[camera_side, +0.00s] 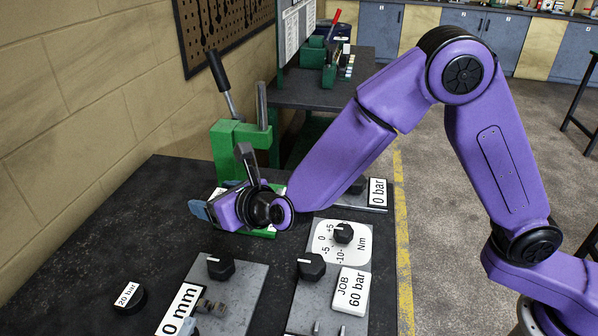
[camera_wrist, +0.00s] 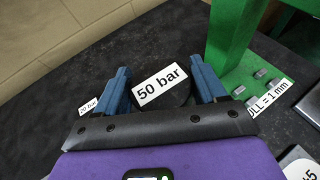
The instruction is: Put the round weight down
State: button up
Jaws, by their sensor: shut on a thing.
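The round weight (camera_wrist: 180,98) is a black disc with a white "50 bar" label. In the wrist view it sits between the two blue fingers of my gripper (camera_wrist: 160,66), which is shut on it. In the side view my gripper (camera_side: 201,210) is low over the dark bench, just in front of the green jack (camera_side: 232,140). The weight is hidden there behind the gripper. I cannot tell whether the weight touches the bench. A second black round weight (camera_side: 130,299) labelled "20 bar" lies on the bench; its label also shows at the left in the wrist view (camera_wrist: 88,106).
The jack's green post (camera_wrist: 232,45) stands close to the right finger, with its base beside it. Plates with black knobs (camera_side: 221,267) and a white "JOB 60 bar" card (camera_side: 351,291) lie toward the front. The bench (camera_side: 110,240) is bare at the left, before the brick wall.

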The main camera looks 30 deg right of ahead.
jog(key=s+d+r+m+h, duration=0.2)
jog(key=d+r+m+h, duration=0.1)
jog(key=d, duration=0.8)
jog(key=s+d+r+m+h, duration=0.2)
jog(key=d+m+h, duration=0.15)
jog(key=d, duration=0.75)
jog(key=s+d+r+m+h, duration=0.2)
jog(key=s+d+r+h, duration=0.15)
jog(key=d, duration=0.65)
jog(key=shift+g, duration=0.4)
jog(key=w+f, duration=0.3)
jog(key=w, duration=0.1)
jog(key=w+f, duration=0.3)
jog(key=w, duration=0.2)
jog(key=w+f, duration=0.3)
jog(key=w, duration=0.1)
jog(key=shift+w+a+f, duration=0.15)
jog(key=shift+w+a, duration=0.05)
jog(key=shift+a, duration=0.2)
jog(key=shift+w+f, duration=0.6)
jog(key=shift+f, duration=0.15)
jog(key=shift+a+f, duration=0.1)
jog(key=shift+f, duration=1.4)
jog(key=shift+f, duration=0.15)
jog(key=o, duration=1.7)
jog(key=shift+f, duration=0.1)
jog(key=shift+o, duration=0.2)
